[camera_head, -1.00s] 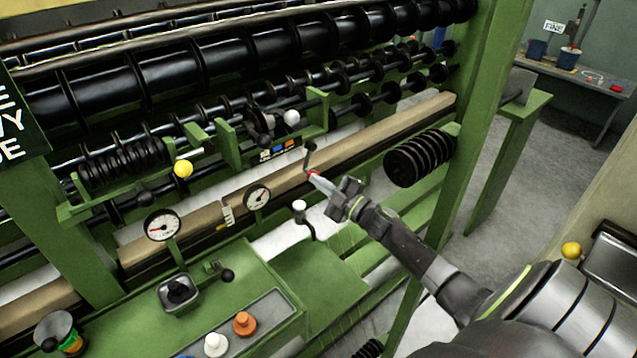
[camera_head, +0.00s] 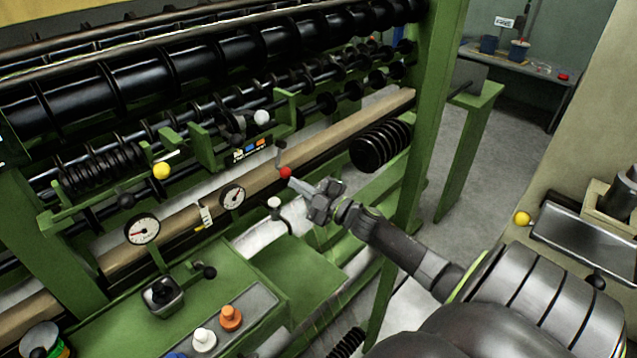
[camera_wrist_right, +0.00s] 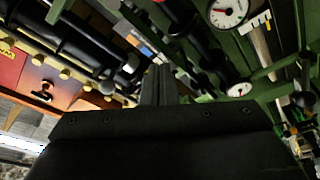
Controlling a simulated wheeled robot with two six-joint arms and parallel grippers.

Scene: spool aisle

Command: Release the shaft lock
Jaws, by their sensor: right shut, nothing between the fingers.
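A small lever with a red knob (camera_head: 286,172) stands on the front of the green machine, by the wooden beam. Nothing visible labels it as the shaft lock. My right gripper (camera_head: 292,182) is shut and empty, its fingertips right beside the red knob; I cannot tell whether they touch it. In the right wrist view, the shut fingers (camera_wrist_right: 157,85) point toward the machine, and the dark gripper body hides the lower middle. My left gripper is not in view.
Two gauges (camera_head: 142,230) (camera_head: 232,197), a white-knobbed lever (camera_head: 274,203) and a yellow knob (camera_head: 162,171) are to the left of the gripper. Black discs (camera_head: 380,146) and a green post (camera_head: 431,120) stand to its right. Open floor lies beyond the post.

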